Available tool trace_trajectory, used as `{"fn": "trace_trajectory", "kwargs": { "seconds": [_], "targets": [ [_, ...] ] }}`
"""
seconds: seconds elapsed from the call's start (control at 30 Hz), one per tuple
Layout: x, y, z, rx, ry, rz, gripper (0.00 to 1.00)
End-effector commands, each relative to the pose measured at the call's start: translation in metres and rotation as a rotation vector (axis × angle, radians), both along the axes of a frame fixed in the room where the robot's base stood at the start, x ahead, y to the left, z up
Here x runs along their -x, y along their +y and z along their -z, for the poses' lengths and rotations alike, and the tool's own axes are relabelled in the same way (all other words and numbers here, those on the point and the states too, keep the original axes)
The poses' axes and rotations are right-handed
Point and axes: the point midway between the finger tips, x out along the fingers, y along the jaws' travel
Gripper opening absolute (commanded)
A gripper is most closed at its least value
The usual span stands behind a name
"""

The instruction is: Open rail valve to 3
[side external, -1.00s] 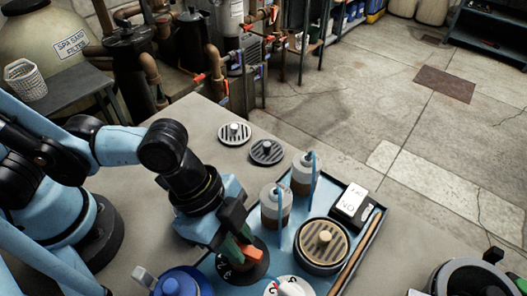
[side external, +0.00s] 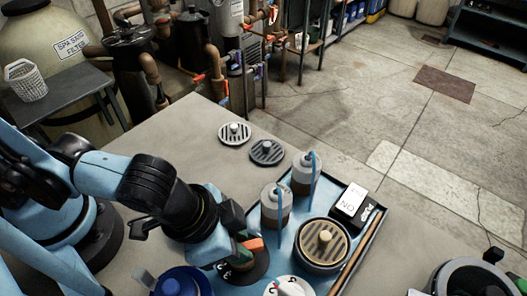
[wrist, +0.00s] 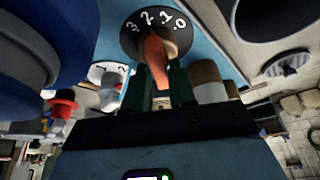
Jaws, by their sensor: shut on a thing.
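The rail valve is a dark round dial (side external: 250,268) with white numbers, on the blue tray. Its orange handle (side external: 254,244) stands above the dial. In the wrist view the dial (wrist: 150,22) shows 3, 2, 1 and 0 in an arc, and the orange handle (wrist: 156,50) points toward the middle of the arc, near 2 and 1; I cannot tell the exact mark. My gripper (wrist: 158,84) has its green fingers on both sides of the handle and is shut on it. In the side view my gripper (side external: 246,241) partly hides the dial.
Two capped bottles (side external: 275,208) stand behind the valve. A round tan-grated pot (side external: 324,241) is to its right. A white dial (side external: 290,286) is in front, and a blue-lidded pot (side external: 182,282) is at front left. Two slotted discs (side external: 266,152) lie on the bare bench behind.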

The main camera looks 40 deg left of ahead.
Motion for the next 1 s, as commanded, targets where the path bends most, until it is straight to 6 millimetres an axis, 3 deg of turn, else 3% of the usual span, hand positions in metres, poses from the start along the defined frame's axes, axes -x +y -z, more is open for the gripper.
{"fn": "trace_trajectory", "kwargs": {
  "seconds": [0.47, 0.5, 0.6, 1.0],
  "targets": [
    [0.0001, -0.0002, 0.0004, 0.001, 0.002, -0.018, 0.00],
    [0.0000, -0.0003, 0.0004, 0.001, 0.002, -0.018, 0.26],
    [0.0000, -0.0002, 0.0003, 0.001, 0.002, -0.018, 0.41],
    [-0.0003, 0.0003, 0.0001, 0.000, 0.001, 0.004, 0.43]
  ]
}}
